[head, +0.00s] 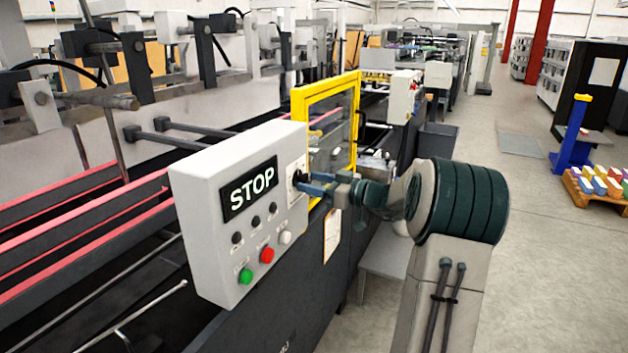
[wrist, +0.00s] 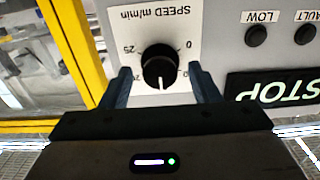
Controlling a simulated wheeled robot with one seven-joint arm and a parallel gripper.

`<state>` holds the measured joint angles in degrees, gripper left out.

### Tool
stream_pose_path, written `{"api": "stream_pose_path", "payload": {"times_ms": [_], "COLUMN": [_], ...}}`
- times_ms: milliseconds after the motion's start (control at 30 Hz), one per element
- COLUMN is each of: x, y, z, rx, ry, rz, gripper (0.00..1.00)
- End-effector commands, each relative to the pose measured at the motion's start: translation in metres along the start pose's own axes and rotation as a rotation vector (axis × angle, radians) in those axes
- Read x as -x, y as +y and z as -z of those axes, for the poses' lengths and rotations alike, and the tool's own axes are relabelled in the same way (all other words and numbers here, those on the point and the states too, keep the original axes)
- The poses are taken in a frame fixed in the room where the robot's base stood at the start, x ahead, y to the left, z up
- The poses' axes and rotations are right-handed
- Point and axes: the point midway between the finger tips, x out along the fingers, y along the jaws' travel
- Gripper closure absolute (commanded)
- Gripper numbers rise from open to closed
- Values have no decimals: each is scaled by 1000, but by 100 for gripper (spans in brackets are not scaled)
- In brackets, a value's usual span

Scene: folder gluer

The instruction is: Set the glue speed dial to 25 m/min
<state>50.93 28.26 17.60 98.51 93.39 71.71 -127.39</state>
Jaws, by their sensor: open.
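The glue speed dial (wrist: 158,66) is a round black knob with a white pointer line, on a white plate marked "SPEED m/min". The wrist view shows it upside down. The pointer aims at the picture's bottom, between the side marks. The "25" mark is left of the knob and a "0" is right of it; lower marks are partly hidden by the fingers. My gripper (wrist: 160,69) is open, with one blue finger on each side of the knob. Whether they touch it cannot be told. In the head view, my gripper (head: 306,186) is at the control box's right face, by the dial (head: 296,179).
The grey control box (head: 190,200) carries a STOP display (head: 250,189), a green button (head: 246,275), a red button (head: 267,255) and a white button (head: 286,237). A yellow-framed guard (head: 297,105) stands just behind the dial. Open floor lies to the right.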

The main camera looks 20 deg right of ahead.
Motion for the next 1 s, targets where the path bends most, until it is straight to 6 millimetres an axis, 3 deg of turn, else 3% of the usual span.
{"api": "stream_pose_path", "payload": {"times_ms": [300, 467, 1000], "x": [-3, -2, -2], "y": [0, 0, 0], "z": [0, 0, -6], "rx": [0, 0, -77], "ry": [0, 0, 1], "rz": [0, 0, -1], "gripper": [44, 89, 89]}}
